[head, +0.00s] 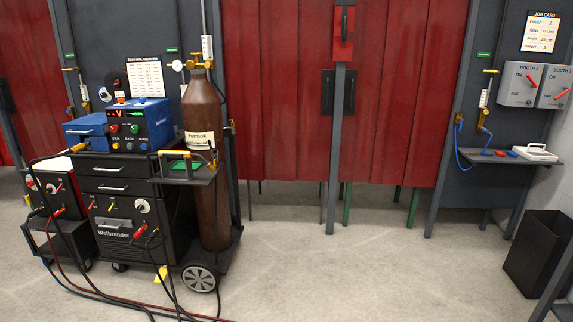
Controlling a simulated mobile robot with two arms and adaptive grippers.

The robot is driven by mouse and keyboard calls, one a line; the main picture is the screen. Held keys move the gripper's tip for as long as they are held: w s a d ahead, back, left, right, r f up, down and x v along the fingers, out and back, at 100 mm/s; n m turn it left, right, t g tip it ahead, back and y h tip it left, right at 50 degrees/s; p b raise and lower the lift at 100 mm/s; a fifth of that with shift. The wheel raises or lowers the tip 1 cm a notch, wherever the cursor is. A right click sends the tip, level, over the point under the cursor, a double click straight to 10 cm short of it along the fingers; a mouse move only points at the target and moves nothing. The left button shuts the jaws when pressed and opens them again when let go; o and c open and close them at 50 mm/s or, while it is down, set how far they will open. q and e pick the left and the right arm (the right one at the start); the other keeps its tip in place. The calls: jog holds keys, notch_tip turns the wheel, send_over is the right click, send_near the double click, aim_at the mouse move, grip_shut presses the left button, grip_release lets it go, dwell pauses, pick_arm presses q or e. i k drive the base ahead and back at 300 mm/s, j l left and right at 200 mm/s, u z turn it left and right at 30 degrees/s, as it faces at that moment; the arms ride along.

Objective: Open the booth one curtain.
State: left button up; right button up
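Red booth curtains hang closed at the back. One curtain (278,100) is left of the middle post (334,150), another curtain (405,110) is right of it, and a third curtain (28,70) is at the far left. I cannot tell which one is booth one's. A red plate with a black handle (343,30) sits at the top of the middle post, and a dark block (338,92) is below it. Thin legs show under the curtains; the booths' insides are hidden. Neither of my grippers is in view.
A welding cart (120,205) with a brown gas cylinder (205,150) stands at the left, cables trailing on the floor. Grey switch boxes (520,85) and a shelf (500,158) are at the right, a black bin (540,250) below. The middle floor (350,270) is clear.

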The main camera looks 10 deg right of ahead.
aim_at(363, 84)
jog(key=i+z, duration=0.35)
jog(key=i, duration=1.6)
jog(key=l, duration=0.1)
